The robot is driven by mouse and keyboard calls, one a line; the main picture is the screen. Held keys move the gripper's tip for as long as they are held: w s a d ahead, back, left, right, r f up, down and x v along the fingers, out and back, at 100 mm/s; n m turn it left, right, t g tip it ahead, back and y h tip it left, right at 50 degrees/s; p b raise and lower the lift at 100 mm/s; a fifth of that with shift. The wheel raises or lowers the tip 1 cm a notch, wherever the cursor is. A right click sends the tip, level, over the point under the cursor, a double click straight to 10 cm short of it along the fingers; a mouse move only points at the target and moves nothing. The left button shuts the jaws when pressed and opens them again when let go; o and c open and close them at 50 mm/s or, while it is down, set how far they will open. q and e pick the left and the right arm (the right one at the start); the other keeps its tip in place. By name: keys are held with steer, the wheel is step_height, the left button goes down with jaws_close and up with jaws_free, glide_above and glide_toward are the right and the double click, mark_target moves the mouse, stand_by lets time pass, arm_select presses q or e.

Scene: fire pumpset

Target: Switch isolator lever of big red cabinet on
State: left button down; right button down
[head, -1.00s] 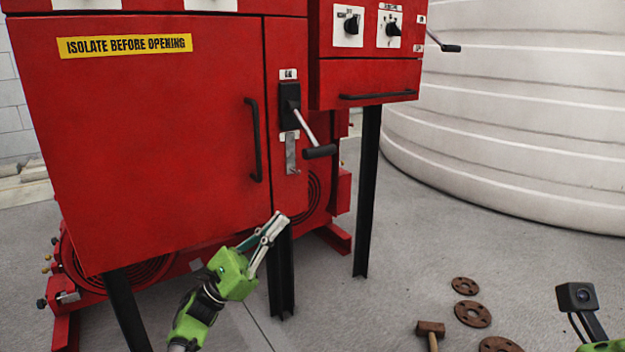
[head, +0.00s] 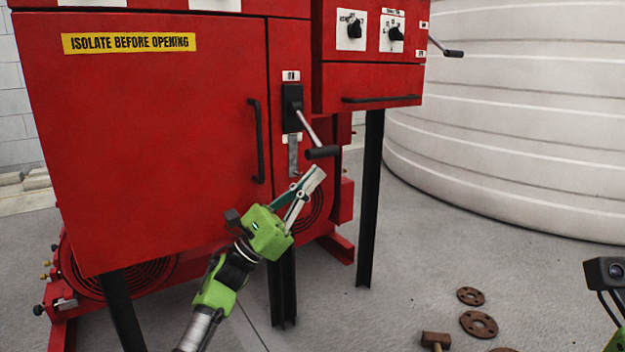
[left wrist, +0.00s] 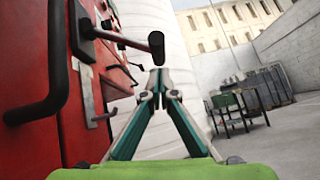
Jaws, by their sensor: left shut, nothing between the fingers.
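The big red cabinet (head: 150,140) fills the left of the head view. Its isolator lever (head: 313,133) is a metal rod with a black grip, sticking out from a black mount on the right panel and slanting down to the right. My left gripper (head: 318,172) is shut and empty, just below the lever's grip and apart from it. In the left wrist view the lever grip (left wrist: 156,46) stands just above the closed fingertips (left wrist: 158,76). Only a part of my right arm shows at the right edge of the head view; its fingers are out of frame.
A black door handle (head: 256,140) is left of the lever. A smaller red cabinet (head: 370,80) on black legs stands to the right, before a large white tank (head: 520,120).

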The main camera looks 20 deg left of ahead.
arm_select(q)
steer(key=shift+s+d+r, duration=0.1)
steer(key=shift+r, duration=0.65)
